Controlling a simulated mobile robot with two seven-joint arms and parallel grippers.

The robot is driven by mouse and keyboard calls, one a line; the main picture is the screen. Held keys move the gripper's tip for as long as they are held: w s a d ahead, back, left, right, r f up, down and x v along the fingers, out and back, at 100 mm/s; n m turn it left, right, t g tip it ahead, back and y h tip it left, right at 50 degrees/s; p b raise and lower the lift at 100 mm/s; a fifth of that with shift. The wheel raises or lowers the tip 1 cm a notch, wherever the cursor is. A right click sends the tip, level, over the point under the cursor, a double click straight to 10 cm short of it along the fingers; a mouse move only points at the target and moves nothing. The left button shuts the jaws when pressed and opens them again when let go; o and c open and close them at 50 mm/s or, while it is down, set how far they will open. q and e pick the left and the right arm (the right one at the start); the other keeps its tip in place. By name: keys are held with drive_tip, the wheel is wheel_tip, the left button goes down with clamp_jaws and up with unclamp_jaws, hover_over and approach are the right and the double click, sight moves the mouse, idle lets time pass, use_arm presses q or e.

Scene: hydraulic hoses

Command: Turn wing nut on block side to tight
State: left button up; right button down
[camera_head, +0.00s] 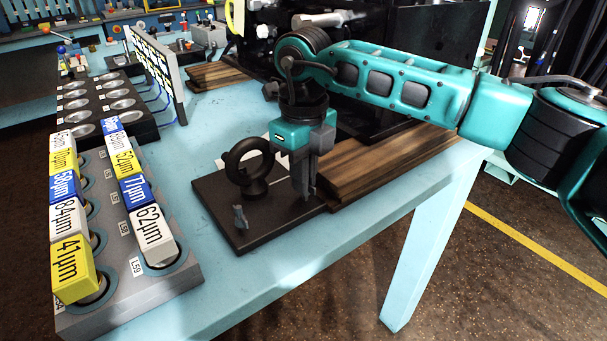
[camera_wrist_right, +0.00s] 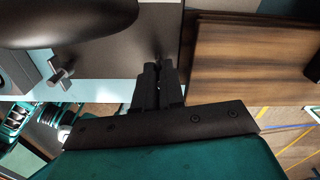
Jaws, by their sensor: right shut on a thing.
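A flat black block (camera_head: 222,203) lies on the light blue table, with a thick dark ring (camera_head: 245,168) standing on it. A small grey wing nut (camera_head: 240,216) stands near its front left corner; it also shows in the right wrist view (camera_wrist_right: 61,70). My right gripper (camera_head: 307,193) points down at the block's right end, beside the wooden boards. Its fingers (camera_wrist_right: 157,68) are shut on a small dark thing, which seems to be another wing nut. The fingers hide most of it, so I cannot tell its angle. My left gripper is not in view.
Wooden boards (camera_head: 395,165) lie right of the block, close to the gripper. A grey rack (camera_head: 150,285) with labelled yellow, blue and white filters stands at the left. A black holder (camera_head: 105,110) is behind it. The table front between rack and block is clear.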

drive_tip(key=shift+m, duration=1.1)
drive_tip(key=c, duration=1.2)
unclamp_jaws()
drive_tip(key=shift+c, duration=0.2)
